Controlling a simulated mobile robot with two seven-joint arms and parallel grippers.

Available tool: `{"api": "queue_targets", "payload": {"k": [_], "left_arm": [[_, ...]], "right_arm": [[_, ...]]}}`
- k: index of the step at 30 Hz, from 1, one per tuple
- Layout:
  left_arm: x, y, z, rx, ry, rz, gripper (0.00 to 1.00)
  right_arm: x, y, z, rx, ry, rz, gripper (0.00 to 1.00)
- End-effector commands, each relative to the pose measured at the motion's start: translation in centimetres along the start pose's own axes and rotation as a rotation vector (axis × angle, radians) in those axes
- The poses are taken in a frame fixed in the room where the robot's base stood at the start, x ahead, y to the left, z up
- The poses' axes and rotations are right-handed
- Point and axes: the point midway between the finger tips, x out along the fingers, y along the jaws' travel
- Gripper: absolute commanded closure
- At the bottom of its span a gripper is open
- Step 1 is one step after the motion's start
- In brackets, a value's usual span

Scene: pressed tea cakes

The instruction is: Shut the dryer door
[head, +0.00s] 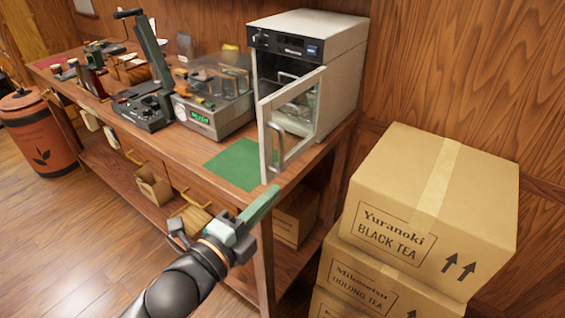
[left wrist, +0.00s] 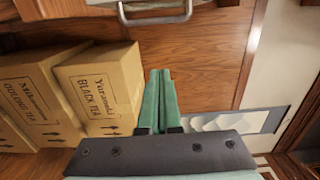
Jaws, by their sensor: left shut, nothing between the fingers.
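The dryer (head: 335,38) is a pale grey box with a black control panel, standing at the right end of the wooden bench. Its door (head: 263,135), with a window and a metal handle (head: 276,148), stands open and juts out toward me. Part of the interior shows past the door and through its window. My left gripper (head: 274,190) is shut and empty, its green fingers just below and in front of the door's lower edge. In the left wrist view the shut fingers (left wrist: 158,75) point toward a metal handle (left wrist: 155,20) at the top. My right gripper is out of view.
Stacked cardboard tea boxes (head: 470,200) stand on the floor right of the bench. A green mat (head: 237,160) lies on the bench left of the door. A grey machine (head: 215,118) and a black lever press (head: 145,105) stand farther left. An orange barrel (head: 38,140) is far left.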

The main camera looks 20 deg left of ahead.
Motion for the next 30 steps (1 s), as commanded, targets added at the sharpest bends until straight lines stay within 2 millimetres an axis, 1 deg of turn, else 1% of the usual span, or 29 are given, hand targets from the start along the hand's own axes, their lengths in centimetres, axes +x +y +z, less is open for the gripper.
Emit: {"api": "queue_targets", "payload": {"k": [2,12,14,15,18,21,25,30], "left_arm": [[1.3,-0.3,0.0,-0.002,0.001,-0.003,1.0],[7.9,-0.2,0.0,-0.004,0.0,-0.002,1.0],[8.8,-0.2,0.1,-0.003,0.001,0.0,1.0],[8.8,-0.1,1.1,0.002,-0.001,0.002,1.0],[9.1,0.0,2.4,0.0,0.0,0.002,1.0],[9.3,0.0,3.3,-0.001,0.001,0.001,1.0],[9.4,0.0,3.8,-0.003,0.001,0.001,1.0],[9.4,0.0,3.9,-0.004,0.001,0.001,1.0]], "right_arm": [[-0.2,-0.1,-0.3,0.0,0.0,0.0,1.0],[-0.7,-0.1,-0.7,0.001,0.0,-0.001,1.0],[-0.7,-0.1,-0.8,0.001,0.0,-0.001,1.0],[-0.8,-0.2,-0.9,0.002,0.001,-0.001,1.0],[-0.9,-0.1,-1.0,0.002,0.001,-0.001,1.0],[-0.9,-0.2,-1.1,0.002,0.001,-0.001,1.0],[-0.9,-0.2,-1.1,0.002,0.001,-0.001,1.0],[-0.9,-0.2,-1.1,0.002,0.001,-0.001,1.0]]}}
